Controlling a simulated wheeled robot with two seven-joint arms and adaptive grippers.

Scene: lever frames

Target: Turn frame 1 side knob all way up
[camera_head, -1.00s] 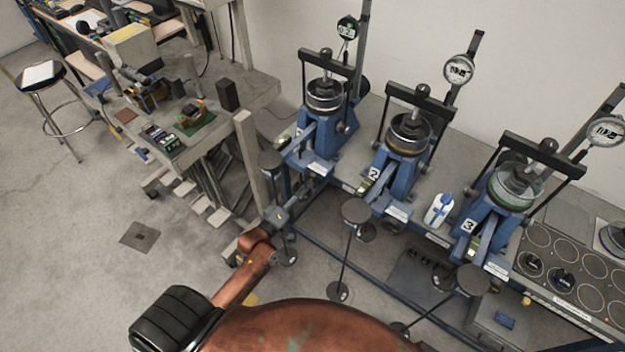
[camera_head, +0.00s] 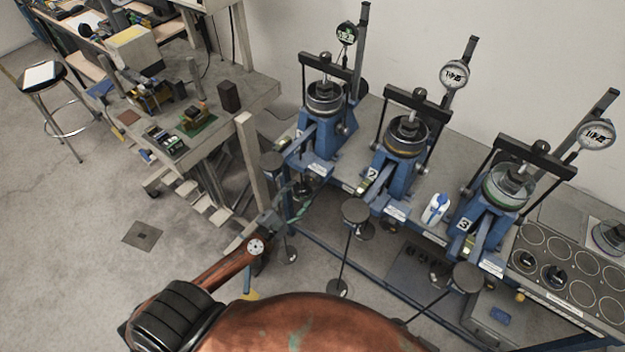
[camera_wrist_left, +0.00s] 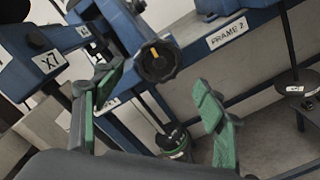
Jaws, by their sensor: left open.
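Frame 1 (camera_head: 322,132) is the leftmost of the blue lever frames in the head view. In the left wrist view, a round black side knob (camera_wrist_left: 158,61) with an orange mark sits on a blue frame part. My left gripper (camera_wrist_left: 158,88) is open, with green-padded fingers on either side of the knob in the picture. The fingers look apart from the knob; I cannot tell the depth gap. In the head view my left gripper (camera_head: 291,197) is low beside frame 1, small and partly blurred into the frame's base. The knob cannot be made out there. My right gripper is not in view.
Frame 2 (camera_head: 396,160) and frame 3 (camera_head: 487,208) stand to the right on the same bench. Weight hangers with round plates (camera_head: 355,211) stand below the frames. A cluttered workbench (camera_head: 255,98) is close on the left. Open floor (camera_head: 70,240) lies farther left.

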